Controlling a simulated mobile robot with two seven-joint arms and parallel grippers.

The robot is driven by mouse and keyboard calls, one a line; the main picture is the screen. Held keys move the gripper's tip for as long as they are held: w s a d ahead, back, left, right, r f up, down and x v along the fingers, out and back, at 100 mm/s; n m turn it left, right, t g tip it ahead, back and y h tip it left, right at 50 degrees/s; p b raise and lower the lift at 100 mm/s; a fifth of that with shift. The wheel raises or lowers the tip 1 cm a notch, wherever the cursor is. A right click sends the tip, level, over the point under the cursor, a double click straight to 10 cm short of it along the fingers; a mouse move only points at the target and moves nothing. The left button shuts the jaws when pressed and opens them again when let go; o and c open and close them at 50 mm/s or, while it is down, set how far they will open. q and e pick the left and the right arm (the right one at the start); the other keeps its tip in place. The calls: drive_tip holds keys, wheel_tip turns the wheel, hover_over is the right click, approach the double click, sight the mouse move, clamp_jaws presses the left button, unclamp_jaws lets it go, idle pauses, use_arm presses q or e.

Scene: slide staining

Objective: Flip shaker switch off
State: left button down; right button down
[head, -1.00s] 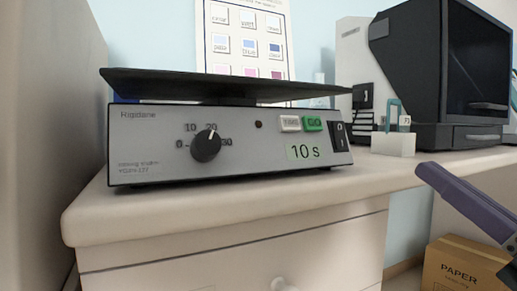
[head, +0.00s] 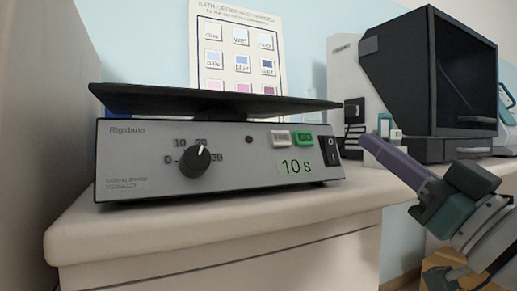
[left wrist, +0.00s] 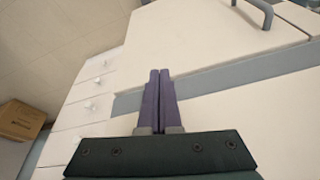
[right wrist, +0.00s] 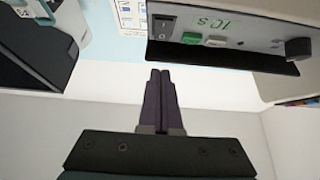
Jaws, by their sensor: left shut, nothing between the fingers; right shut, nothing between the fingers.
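The shaker (head: 235,175) is a grey box with a dark flat platform (head: 215,102) on top. It stands on the pale counter. Its black rocker switch (head: 330,151) is at the right end of the front panel; which half is pressed in I cannot tell. The small indicator lamp (head: 249,139) looks dark. My right gripper (head: 367,139) is shut and empty, its tips just right of the switch in the picture. In the right wrist view the shaker appears upside down, with the switch (right wrist: 163,27) beyond the fingertips (right wrist: 160,72), apart from them. My left gripper (left wrist: 160,73) is shut and empty, seen only in the left wrist view.
A black knob (head: 195,162), a white button and a green GO button (head: 303,139) sit on the same panel. A dark hooded device (head: 425,75) stands at the right. A wall chart (head: 240,45) is behind. Drawers (left wrist: 93,108) show in the left wrist view.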

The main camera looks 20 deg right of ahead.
sight(331, 150)
drive_tip(key=w+b, duration=0.1)
drive_tip(key=w, duration=0.4)
drive_tip(key=shift+w+a+f+b, duration=0.1)
drive_tip(key=shift+w+a+b, duration=0.15)
drive_tip(key=shift+b, duration=0.1)
